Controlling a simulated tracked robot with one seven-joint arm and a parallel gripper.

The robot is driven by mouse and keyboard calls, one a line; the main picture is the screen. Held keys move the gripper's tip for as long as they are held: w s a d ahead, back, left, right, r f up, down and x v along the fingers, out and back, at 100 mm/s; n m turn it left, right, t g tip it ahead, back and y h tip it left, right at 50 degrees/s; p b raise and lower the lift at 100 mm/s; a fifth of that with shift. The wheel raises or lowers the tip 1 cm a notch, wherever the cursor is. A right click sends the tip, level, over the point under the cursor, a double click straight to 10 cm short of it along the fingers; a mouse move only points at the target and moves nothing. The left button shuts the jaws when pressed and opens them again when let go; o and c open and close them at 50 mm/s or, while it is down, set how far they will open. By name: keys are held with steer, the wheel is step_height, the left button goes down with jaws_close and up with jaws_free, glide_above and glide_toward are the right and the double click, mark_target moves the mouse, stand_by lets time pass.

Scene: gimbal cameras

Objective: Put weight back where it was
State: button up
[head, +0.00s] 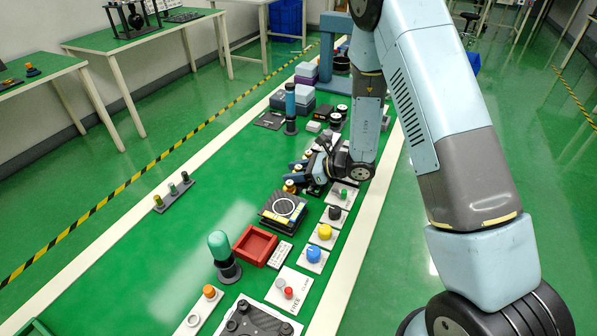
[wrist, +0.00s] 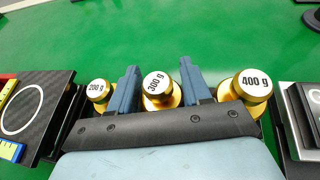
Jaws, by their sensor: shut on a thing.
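My gripper (wrist: 158,85) is shut on the brass 300 g weight (wrist: 157,88), with one blue finger on each side of it. The 200 g weight (wrist: 98,92) stands just left of the fingers and the 400 g weight (wrist: 252,85) just right. The three stand in a row; their lower parts are hidden by my gripper's body, so I cannot tell whether the 300 g weight touches its seat. In the head view my gripper (head: 297,177) is low over the green table, and a brass weight (head: 290,187) shows beside it.
A black scale with a white ring (head: 283,207) lies just in front of my gripper; its plate is at the left in the wrist view (wrist: 35,110). A red tray (head: 255,245) and a row of knob panels (head: 325,235) are nearby. The table's left side is largely clear.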

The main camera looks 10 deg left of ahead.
steer(key=o, duration=1.3)
steer(key=shift+c, duration=0.2)
steer(key=shift+r, duration=0.1)
